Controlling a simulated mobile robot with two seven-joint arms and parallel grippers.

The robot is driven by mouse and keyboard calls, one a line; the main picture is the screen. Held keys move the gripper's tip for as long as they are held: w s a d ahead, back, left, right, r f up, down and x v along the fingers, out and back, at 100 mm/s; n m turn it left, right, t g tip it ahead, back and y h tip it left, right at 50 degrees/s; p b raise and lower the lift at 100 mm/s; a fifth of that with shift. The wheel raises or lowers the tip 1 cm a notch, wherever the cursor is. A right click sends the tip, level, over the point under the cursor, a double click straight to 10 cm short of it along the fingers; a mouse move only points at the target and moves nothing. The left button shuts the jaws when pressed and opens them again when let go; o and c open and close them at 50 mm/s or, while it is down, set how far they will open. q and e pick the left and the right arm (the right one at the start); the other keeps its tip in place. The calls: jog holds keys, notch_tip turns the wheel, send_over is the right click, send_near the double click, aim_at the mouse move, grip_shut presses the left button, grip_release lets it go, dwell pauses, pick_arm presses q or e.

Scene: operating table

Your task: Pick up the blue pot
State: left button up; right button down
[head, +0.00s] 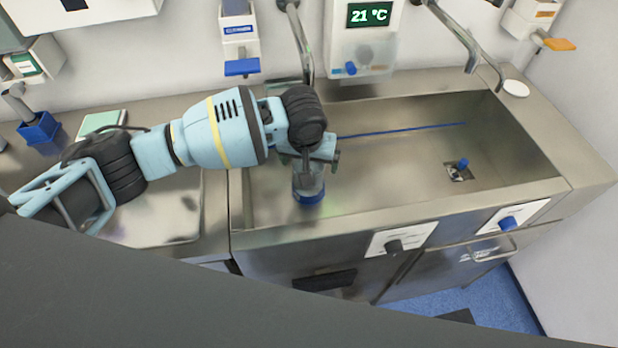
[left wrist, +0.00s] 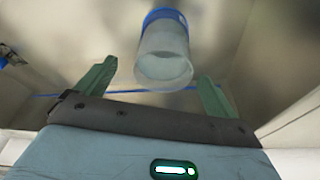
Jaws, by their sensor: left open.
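The blue pot (head: 309,196) is a clear, cup-like cylinder with a blue base. In the head view it is near the front left of the steel sink, partly hidden by my left gripper. My left gripper (head: 318,152) is directly above the pot in that view and points down. In the left wrist view the pot (left wrist: 164,50) shows its pale round end toward me and its blue end farther off. The two green fingers of the left gripper (left wrist: 157,76) are apart, one on each side of the pot's near end. I see no clear contact. My right gripper is not in view.
The sink (head: 400,215) has raised walls and a drain (head: 459,171) at its right. A faucet (head: 303,45) hangs behind my left gripper. A steel counter (head: 190,225) lies on the left. The sink floor right of the pot is clear.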

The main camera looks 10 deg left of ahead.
pick_arm(q)
jog(key=shift+a+b+x, duration=0.15)
jog(key=shift+b+x, duration=0.05)
jog(key=shift+x, duration=1.35)
jog(key=shift+a+b+x, duration=0.1)
jog(key=shift+b+x, duration=0.1)
jog(key=shift+x, duration=1.3)
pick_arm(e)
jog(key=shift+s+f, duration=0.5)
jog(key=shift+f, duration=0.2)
pick_arm(q)
jog(key=shift+c, duration=1.1)
jog(key=c, duration=0.9)
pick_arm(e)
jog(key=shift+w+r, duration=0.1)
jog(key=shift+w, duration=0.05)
pick_arm(q)
jog(key=shift+r, duration=0.3)
jog(key=shift+c, duration=0.2)
